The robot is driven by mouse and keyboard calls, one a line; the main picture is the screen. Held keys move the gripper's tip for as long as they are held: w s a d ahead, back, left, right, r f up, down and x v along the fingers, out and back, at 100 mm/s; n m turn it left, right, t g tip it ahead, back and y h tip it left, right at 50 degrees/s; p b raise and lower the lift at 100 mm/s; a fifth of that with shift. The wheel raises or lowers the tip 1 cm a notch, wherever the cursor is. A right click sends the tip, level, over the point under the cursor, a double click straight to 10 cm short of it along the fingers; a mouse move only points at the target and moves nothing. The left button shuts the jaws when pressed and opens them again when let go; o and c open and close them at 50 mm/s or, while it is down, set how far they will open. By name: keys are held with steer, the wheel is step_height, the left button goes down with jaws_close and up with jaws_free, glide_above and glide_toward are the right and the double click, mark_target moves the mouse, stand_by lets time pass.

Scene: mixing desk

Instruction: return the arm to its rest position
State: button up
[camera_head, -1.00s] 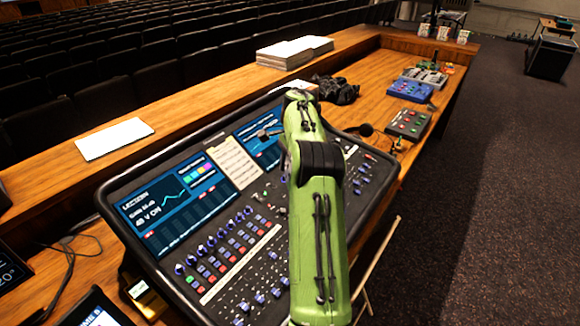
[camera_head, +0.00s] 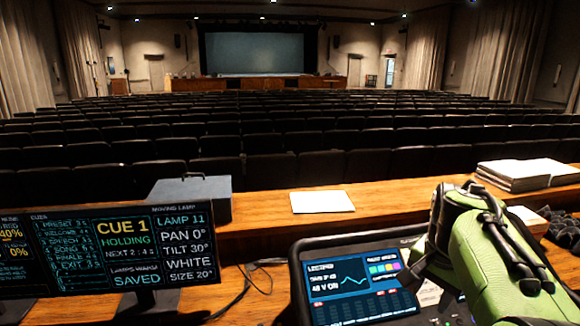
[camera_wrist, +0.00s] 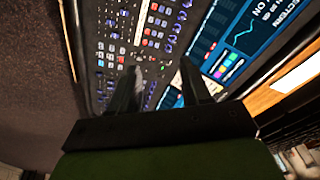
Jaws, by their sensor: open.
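My green arm (camera_head: 490,250) rises at the lower right of the head view, over the right part of the mixing desk (camera_head: 300,290). The fingers look clear of the panel, but the exact gap cannot be told.
A monitor (camera_head: 135,240) stands at the left, with a grey box (camera_head: 190,195) behind it. A white sheet (camera_head: 322,201) and a paper stack (camera_head: 525,174) lie on the wooden ledge (camera_head: 260,230). Rows of dark seats (camera_head: 280,135) fill the hall beyond.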

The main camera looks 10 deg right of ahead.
steer(key=s+a+f+n+t+y, duration=0.1)
steer(key=s+a+f+n+t, duration=0.2)
steer(key=s+a+n, duration=0.8)
steer(key=s+a+f, duration=0.1)
steer(key=s+a, duration=0.3)
steer(key=s, duration=0.3)
steer(key=shift+s, duration=0.4)
steer(key=shift+d, duration=0.1)
